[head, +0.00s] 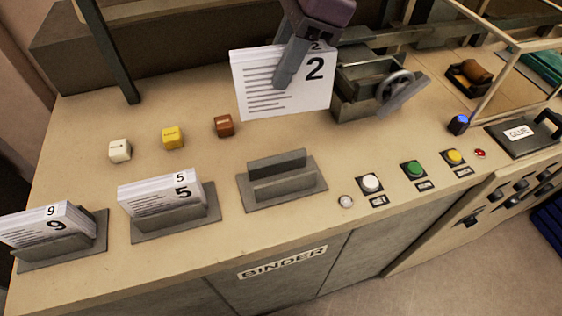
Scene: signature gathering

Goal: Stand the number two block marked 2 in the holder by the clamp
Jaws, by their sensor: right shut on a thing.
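The number two block (253,93) is a white stack of pages marked 2. My right gripper (286,80) is shut on it and holds it upright above the bench, its fingers over the front page. The clamp (362,88), a grey metal press with a round handle, stands just right of the block. An empty grey holder (281,184) with a raised slot sits in front of and below the block, nearest the clamp of the holders. My left gripper is not in view.
Holders with blocks marked 5 (168,195) and 9 (49,228) stand to the left. White (120,151), yellow (172,138) and brown (224,125) cubes lie behind them. Buttons (370,184) line the front right.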

